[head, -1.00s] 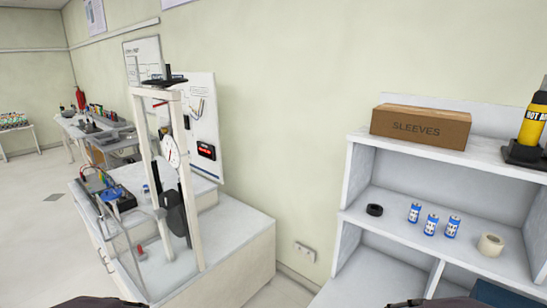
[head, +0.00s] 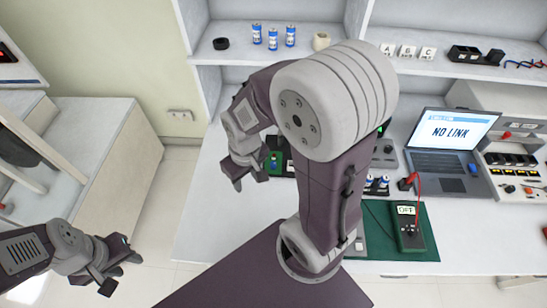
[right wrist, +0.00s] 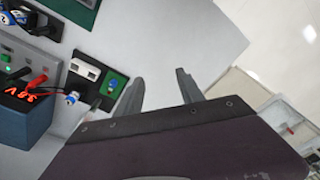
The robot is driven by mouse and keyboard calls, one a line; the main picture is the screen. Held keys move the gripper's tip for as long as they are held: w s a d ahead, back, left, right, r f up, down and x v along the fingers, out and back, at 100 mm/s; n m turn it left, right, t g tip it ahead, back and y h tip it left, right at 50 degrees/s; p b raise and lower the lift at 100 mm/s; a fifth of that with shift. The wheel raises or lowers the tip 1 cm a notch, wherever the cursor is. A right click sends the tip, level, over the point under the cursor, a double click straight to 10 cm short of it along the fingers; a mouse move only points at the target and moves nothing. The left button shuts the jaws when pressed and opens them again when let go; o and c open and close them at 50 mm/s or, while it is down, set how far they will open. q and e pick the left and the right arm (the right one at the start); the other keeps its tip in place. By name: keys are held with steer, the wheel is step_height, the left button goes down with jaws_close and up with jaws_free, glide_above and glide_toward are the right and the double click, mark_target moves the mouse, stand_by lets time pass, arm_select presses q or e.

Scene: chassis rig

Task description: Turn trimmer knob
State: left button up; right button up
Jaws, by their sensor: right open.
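A small green board with a blue part (right wrist: 113,85), which may be the trimmer, sits on the bench in the right wrist view, left of my right gripper's fingers. In the head view the same green and blue piece (head: 273,163) shows partly behind my right arm. Its knob is too small to make out. My right gripper (head: 250,182) is open and empty, above the bench beside the board and apart from it; its two fingers also show in the right wrist view (right wrist: 158,92). My left gripper (head: 122,272) is open and empty over the floor at lower left.
A laptop (head: 447,150) reads NO LINK.

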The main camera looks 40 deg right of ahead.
steer(key=w+d+f+b, duration=0.25)
steer(key=w+d, duration=0.25)
steer(key=w, duration=0.3)
steer(key=m+g+b, duration=0.1)
steer(key=m+b, duration=0.2)
steer(key=b, duration=0.2)
glide_above(273, 163)
steer(key=f, duration=0.9)
steer(key=shift+d+f, duration=0.25)
steer(key=shift+f, duration=0.05)
steer(key=shift+s+r, duration=0.15)
steer(key=shift+r, duration=0.1)
steer(key=shift+s+a+f, duration=0.1)
steer(key=shift+a, duration=0.05)
step_height(273, 163, down, 8)
steer(key=shift+r, duration=0.1)
steer(key=shift+a+f, duration=0.1)
steer(key=shift+f, duration=0.35)
